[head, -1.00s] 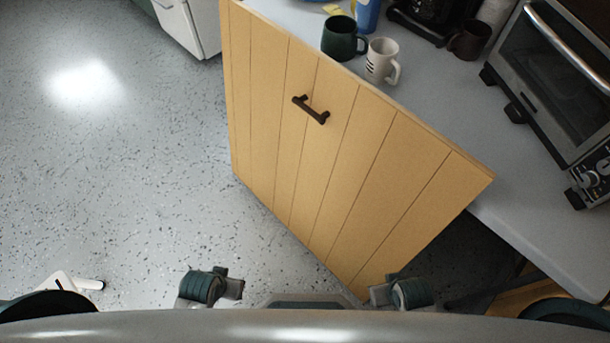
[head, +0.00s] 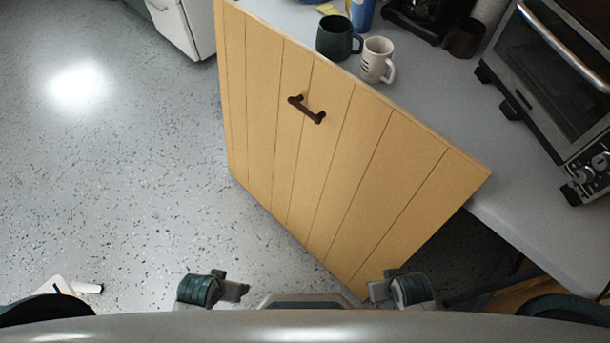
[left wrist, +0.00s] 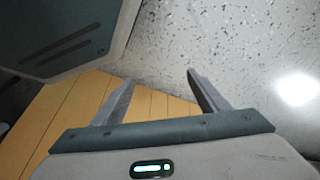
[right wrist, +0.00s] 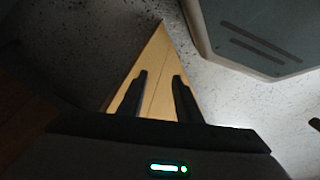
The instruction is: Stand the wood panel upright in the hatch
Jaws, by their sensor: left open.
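The wood panel (head: 305,150) is a tan planked board with a dark bar handle (head: 306,110). It stands tilted, its upper edge along the counter's edge and its lower edge toward the floor near me. My left gripper (left wrist: 160,79) is open and empty in the left wrist view, with planks (left wrist: 70,115) and floor beyond its fingers. My right gripper (right wrist: 160,75) has its fingers apart. A pointed corner of the panel (right wrist: 158,50) shows behind and between them, with no clear contact. I cannot make out the hatch.
The counter (head: 435,110) holds a dark green mug (head: 335,38), a white mug (head: 376,60), a dark mug (head: 464,38) and a toaster oven (head: 560,80). A white cabinet (head: 185,25) stands at the back.

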